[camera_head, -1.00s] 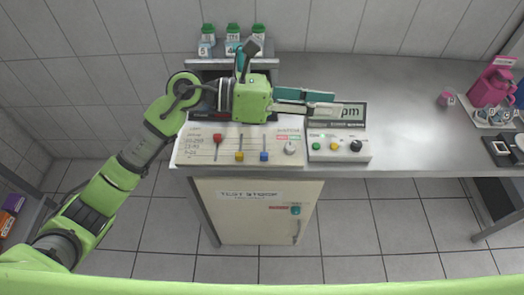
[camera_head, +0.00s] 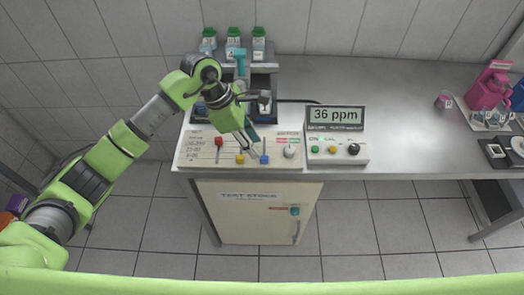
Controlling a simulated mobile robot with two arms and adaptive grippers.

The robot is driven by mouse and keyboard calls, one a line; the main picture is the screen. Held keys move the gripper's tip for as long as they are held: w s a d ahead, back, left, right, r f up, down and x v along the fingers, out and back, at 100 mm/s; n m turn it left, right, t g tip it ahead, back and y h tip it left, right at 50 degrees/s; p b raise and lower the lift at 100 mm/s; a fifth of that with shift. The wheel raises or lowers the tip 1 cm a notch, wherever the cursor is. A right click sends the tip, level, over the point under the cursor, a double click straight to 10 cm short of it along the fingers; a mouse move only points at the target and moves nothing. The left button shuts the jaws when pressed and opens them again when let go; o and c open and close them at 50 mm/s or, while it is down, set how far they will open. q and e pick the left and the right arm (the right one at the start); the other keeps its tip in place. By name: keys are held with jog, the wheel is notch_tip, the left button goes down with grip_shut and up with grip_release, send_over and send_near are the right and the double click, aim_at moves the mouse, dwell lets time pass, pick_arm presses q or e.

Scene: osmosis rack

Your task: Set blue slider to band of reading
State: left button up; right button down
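The slider panel (camera_head: 195,163) lies at the front of the bench. Its blue slider (camera_head: 264,159) stands low in its slot, level with the yellow slider (camera_head: 240,159). The red slider (camera_head: 219,141) stands high. Band labels at the panel's left edge are too small to read surely. The meter display (camera_head: 336,115) reads 36 ppm. My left gripper (camera_head: 252,148) points down over the panel, between the yellow and blue sliders and just above the blue one. Whether its fingers are parted or touch the blue knob is unclear. My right gripper is out of view.
A grey knob (camera_head: 289,152) sits right of the blue slider. A button box (camera_head: 333,160) stands beside the panel. A dark rack (camera_head: 262,85) with bottles above stands behind my arm.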

aim_at(263, 157)
pick_arm(q)
jog(key=p+x, duration=0.1)
jog(key=x, duration=0.5)
jog(key=shift+d+f, duration=0.15)
jog(key=shift+c, duration=0.3)
